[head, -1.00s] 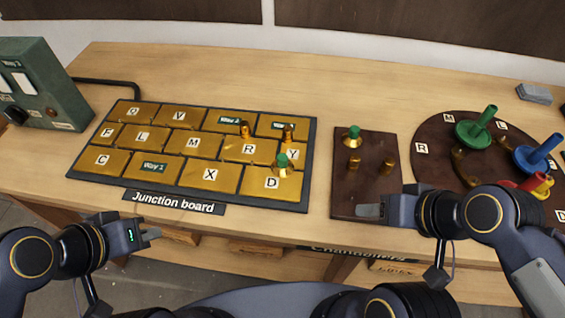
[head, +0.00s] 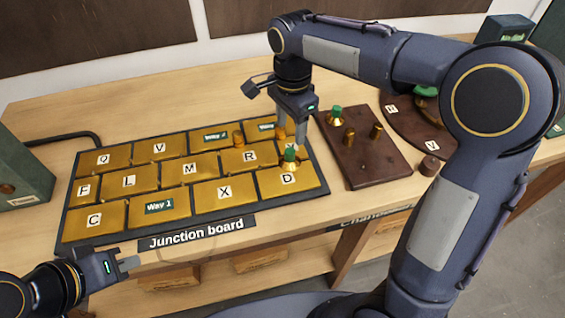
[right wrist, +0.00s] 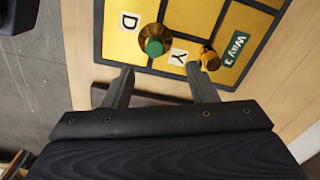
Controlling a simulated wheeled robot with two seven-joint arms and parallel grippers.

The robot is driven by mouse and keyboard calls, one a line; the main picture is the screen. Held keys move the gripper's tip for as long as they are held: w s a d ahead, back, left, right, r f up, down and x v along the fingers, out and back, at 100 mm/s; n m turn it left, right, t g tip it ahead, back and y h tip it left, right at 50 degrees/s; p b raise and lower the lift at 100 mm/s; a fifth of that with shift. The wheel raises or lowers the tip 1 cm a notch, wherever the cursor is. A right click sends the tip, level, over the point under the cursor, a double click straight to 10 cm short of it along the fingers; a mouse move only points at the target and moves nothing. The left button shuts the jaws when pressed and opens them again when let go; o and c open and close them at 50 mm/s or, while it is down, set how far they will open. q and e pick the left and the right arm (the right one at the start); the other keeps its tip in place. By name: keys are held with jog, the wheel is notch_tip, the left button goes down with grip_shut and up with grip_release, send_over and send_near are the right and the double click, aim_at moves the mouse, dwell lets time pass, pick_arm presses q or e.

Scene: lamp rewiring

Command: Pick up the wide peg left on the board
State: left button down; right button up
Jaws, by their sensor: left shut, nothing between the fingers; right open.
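The junction board (head: 150,227) carries brass plates. A peg with a green top and a wide brass base (head: 288,159) stands by the D plate; it also shows in the right wrist view (right wrist: 155,40). A plain brass peg (right wrist: 209,58) stands near Y and Way 3, close to my right gripper's right fingertip. Another brass peg (head: 238,139) stands near R. My right gripper (head: 298,132) is open and empty, pointing down at the board's right end. In the wrist view its fingertips (right wrist: 160,76) sit short of the green-topped peg. My left gripper (head: 130,265) is shut and empty, in front of the board.
A dark plate (head: 372,170) right of the board holds a green-topped peg (head: 335,115) and two brass pegs. A round dark board (head: 405,125) is partly hidden behind my right arm. A green box (head: 20,175) stands at the left. Bare table lies behind the board.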

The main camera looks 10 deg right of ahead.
aim_at(291, 151)
jog(key=f, duration=0.8)
jog(key=shift+s, duration=0.4)
jog(key=shift+r, duration=0.1)
jog(key=c, duration=1)
jog(key=shift+s, duration=0.1)
grip_shut()
